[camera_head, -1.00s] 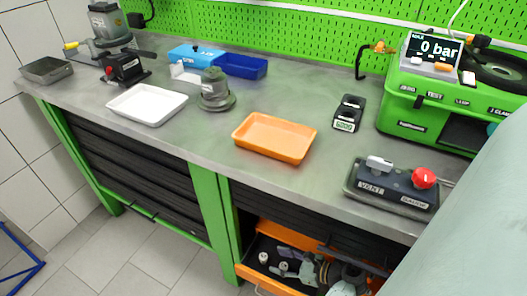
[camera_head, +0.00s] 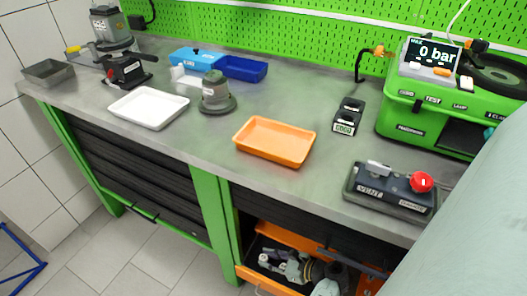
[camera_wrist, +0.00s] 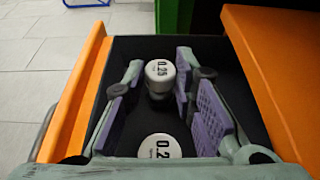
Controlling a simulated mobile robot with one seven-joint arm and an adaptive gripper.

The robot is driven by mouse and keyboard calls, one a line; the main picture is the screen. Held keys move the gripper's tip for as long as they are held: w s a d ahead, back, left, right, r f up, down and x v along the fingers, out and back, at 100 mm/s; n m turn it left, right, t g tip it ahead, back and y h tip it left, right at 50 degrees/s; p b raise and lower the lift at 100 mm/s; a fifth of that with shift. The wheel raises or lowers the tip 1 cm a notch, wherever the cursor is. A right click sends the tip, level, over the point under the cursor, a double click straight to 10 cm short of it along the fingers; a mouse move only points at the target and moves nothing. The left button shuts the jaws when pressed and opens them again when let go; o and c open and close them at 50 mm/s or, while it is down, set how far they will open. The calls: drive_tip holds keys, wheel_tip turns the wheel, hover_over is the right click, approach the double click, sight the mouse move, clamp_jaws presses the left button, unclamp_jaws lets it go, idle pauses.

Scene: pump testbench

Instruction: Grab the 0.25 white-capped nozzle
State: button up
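A white-capped nozzle marked 0.25 (camera_wrist: 160,71) stands in the open drawer in the wrist view. A second white cap (camera_wrist: 159,147) is nearer the camera; its label reads "0.2" and the rest is hidden. My gripper (camera_wrist: 156,78) is open inside the drawer, with purple-padded fingers on either side of the farther nozzle. A gap shows at the left finger, while the right finger is close beside the cap. In the head view my gripper (camera_head: 290,265) is low in the drawer and a white cap (camera_head: 264,258) shows at its left.
The orange-fronted drawer (camera_wrist: 75,105) has a dark floor, and its walls are close on both sides of my fingers. The workbench (camera_head: 200,150) is above, with an orange tray (camera_head: 275,140), a white tray (camera_head: 148,107) and a vent control box (camera_head: 392,190).

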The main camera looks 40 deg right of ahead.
clamp_jaws()
drive_tip(key=shift+r, duration=0.1)
